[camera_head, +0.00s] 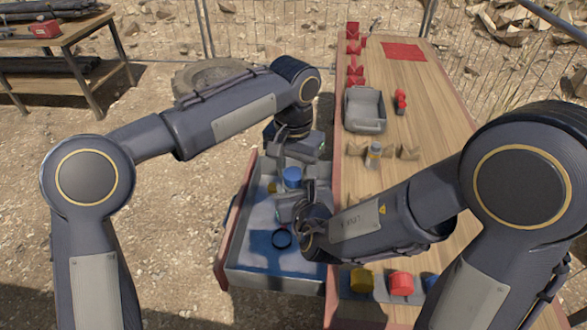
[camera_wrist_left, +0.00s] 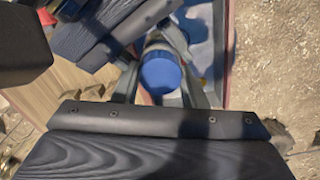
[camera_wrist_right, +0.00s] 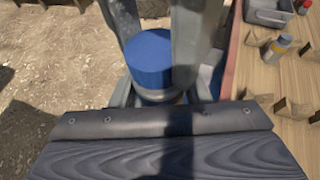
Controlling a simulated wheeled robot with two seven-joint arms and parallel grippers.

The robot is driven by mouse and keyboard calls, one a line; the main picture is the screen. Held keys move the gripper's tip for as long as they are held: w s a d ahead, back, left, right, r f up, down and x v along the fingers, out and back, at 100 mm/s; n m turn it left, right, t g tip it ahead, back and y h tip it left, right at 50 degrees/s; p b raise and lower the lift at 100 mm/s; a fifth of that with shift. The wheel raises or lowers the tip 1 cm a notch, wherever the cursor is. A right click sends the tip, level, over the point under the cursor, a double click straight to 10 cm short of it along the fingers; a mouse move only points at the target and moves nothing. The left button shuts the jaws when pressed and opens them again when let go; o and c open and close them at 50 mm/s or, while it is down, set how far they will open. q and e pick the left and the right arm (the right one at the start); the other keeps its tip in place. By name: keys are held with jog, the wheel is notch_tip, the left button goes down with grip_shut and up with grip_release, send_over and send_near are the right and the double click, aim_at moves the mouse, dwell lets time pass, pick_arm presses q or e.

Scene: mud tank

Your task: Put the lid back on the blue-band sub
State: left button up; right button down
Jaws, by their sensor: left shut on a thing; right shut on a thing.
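A blue lid (camera_head: 291,175) shows over the tank (camera_head: 262,277), between my two grippers. It also shows in the left wrist view (camera_wrist_left: 160,73) and the right wrist view (camera_wrist_right: 150,58). The grey sub body (camera_wrist_right: 158,96) shows just below the blue in the right wrist view, mostly hidden by fingers. My left gripper (camera_head: 290,160) is shut at the blue lid from the far side. My right gripper (camera_head: 287,205) is shut on the sub lower down, from the near side. Lid and body look in line; whether the lid is fully seated cannot be told.
A dark ring (camera_head: 282,239) lies in the tank's near part. The wooden table (camera_head: 415,80) at right holds a grey bin (camera_head: 365,108), a bottle (camera_head: 374,153) among brown holders, and a yellow cap (camera_head: 362,280) and red cap (camera_head: 400,283) near the front. Bare ground lies left.

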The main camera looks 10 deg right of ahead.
pick_arm(q)
jog(key=m, duration=1)
jog(key=o, duration=1.2)
jog(key=shift+c, duration=0.2)
jog(key=shift+r, duration=0.1)
notch_tip(320, 180, up, 12)
jog(key=shift+w, duration=0.1)
